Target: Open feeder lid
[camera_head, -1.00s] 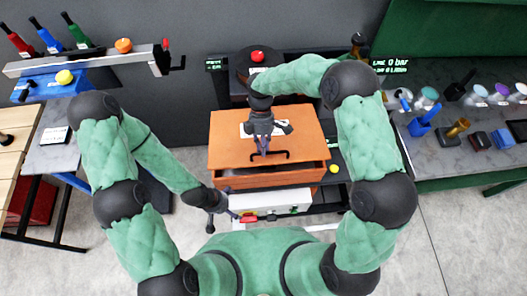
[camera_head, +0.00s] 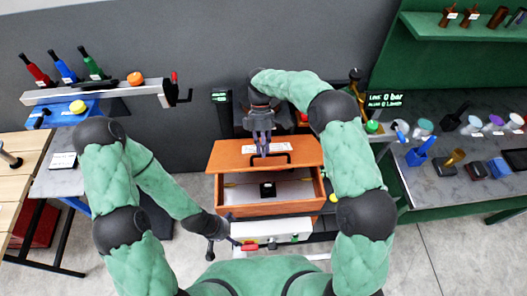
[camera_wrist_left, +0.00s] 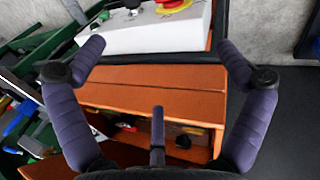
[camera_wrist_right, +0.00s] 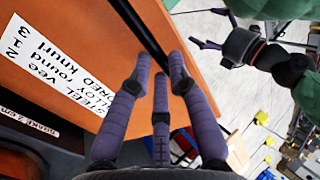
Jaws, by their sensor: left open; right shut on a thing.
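The feeder is an orange box (camera_head: 270,209) in the middle of the head view. Its orange lid (camera_head: 228,156) carries a label and a black bar handle (camera_head: 284,158). The lid's front edge is raised, and the pale interior with a small black block (camera_head: 267,189) shows below it. My right gripper (camera_head: 264,152) is shut on the handle; in the right wrist view its fingers (camera_wrist_right: 160,72) close around the black bar beside the lid's label (camera_wrist_right: 122,84). My left gripper (camera_head: 236,243) is open and empty, low in front of the box; its spread fingers (camera_wrist_left: 160,62) also show in the left wrist view.
A white panel (camera_head: 278,231) with a red button (camera_head: 249,247) sits below the box, close to my left gripper. A bench with cups and small parts (camera_head: 455,185) stands at right. A rail with coloured-handled tools (camera_head: 130,92) is at left.

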